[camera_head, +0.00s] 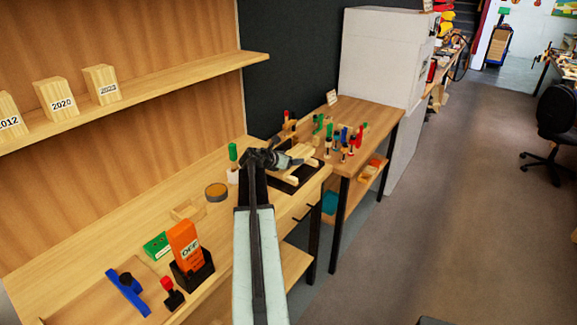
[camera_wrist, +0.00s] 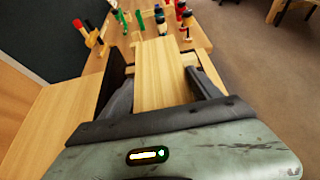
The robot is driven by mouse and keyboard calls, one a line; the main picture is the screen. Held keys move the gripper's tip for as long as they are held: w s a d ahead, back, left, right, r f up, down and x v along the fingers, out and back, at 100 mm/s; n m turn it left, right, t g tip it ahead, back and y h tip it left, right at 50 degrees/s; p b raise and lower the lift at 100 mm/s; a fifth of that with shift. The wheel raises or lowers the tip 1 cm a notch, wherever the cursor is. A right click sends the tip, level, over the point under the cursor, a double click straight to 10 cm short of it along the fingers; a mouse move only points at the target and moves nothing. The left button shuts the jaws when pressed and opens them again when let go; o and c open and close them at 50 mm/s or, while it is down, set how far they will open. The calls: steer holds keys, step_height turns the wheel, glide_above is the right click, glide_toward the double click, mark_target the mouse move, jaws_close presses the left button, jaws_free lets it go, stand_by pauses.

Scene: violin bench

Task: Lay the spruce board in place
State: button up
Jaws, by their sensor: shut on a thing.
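The spruce board (camera_wrist: 163,62) is a pale, flat wooden piece. In the wrist view it lies between the two dark fingers of my gripper (camera_wrist: 160,88), which is shut on it. In the head view my gripper (camera_head: 273,158) is at the far right end of the workbench, with the pale board (camera_head: 300,152) showing just past the fingers. Below is a dark flat base (camera_head: 288,184) with pale wooden strips on it. The board appears above this base; I cannot tell whether they touch.
A green-handled tool (camera_head: 233,155) stands close left of my gripper. A side table (camera_head: 375,118) beyond holds several coloured tools.

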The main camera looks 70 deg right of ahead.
steer(key=shift+f, duration=0.35)
steer(key=o, duration=1.6)
steer(key=shift+a+r+p, duration=0.1)
steer(key=shift+r+p, duration=0.25)
steer(key=shift+p, duration=0.1)
steer(key=shift+p+v, duration=2.4)
steer(key=shift+v, duration=3.45)
steer(key=shift+f, duration=0.15)
